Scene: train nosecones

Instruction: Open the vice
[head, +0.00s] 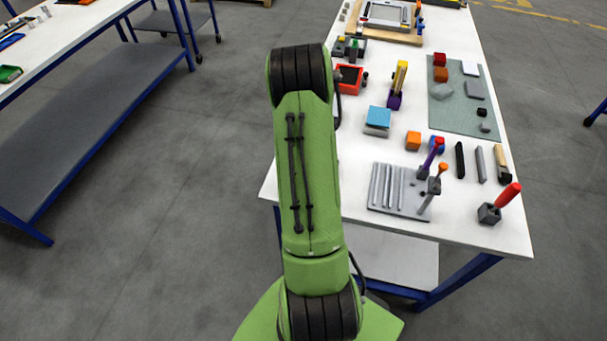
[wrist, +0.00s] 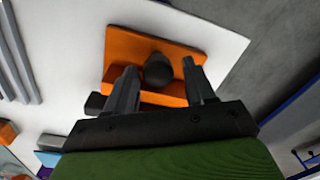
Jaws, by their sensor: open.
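The vice (wrist: 190,42) shows in the wrist view as an orange plate with an orange block in front of it. A dark round knob (wrist: 158,70) sits at its middle. My gripper (wrist: 159,69) is open, with one finger on each side of the knob. I cannot tell whether the fingers touch the knob or the orange body. My gripper's base hides the near part of the vice. My gripper is hidden there.
The white table (head: 470,228) carries a blue-topped block (head: 379,116), an orange cube (head: 413,140), a grey slotted plate (head: 386,188) and a red-handled tool (head: 508,194). Small dark blocks (head: 354,47) stand just behind the red-orange body. Floor is open left of the table.

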